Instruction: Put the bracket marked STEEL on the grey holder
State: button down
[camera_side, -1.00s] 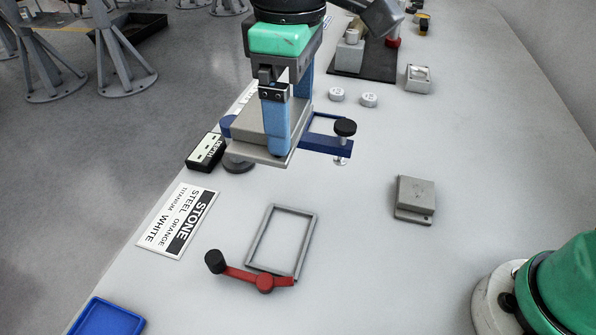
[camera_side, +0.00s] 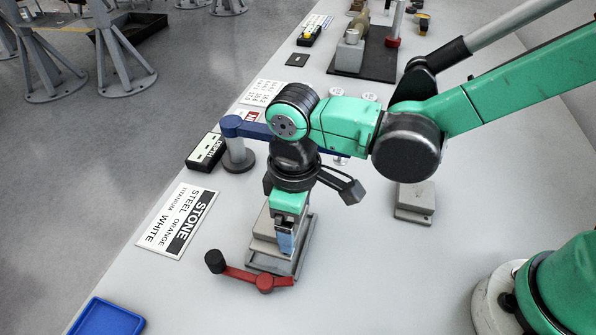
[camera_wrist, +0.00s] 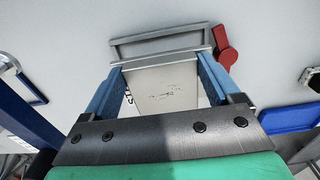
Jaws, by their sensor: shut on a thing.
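My gripper (camera_side: 283,235) is shut on a metal-grey bracket (camera_side: 263,246), gripping it by its two sides. The bracket is over the grey holder (camera_side: 307,243), a rectangular frame on the table. In the wrist view the bracket (camera_wrist: 165,88) lies between the blue fingers, and bars of the holder (camera_wrist: 160,37) show beyond it. I cannot tell whether the bracket touches the frame. Small dark marks show on the bracket, but I cannot read the word STEEL. The holder's red clamp lever (camera_side: 250,277) with a black knob lies at its near edge, swung out to the left.
Another grey bracket (camera_side: 415,214) lies to the right, partly behind my arm. A blue holder's clamp arm (camera_side: 245,129) stands behind, mostly hidden by my arm. A label card (camera_side: 178,222) lies left, and a blue tray (camera_side: 107,317) sits at the front left.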

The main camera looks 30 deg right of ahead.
aim_at(296, 231)
jog(key=shift+f, duration=1.75)
jog(key=shift+f, duration=0.1)
grip_release()
notch_tip(296, 231, up, 12)
jog(key=d+m+t, duration=0.7)
jog(key=d+m, duration=0.2)
jog(key=d, duration=1.1)
jog(key=shift+d+r, duration=0.35)
jog(key=shift+r, duration=0.1)
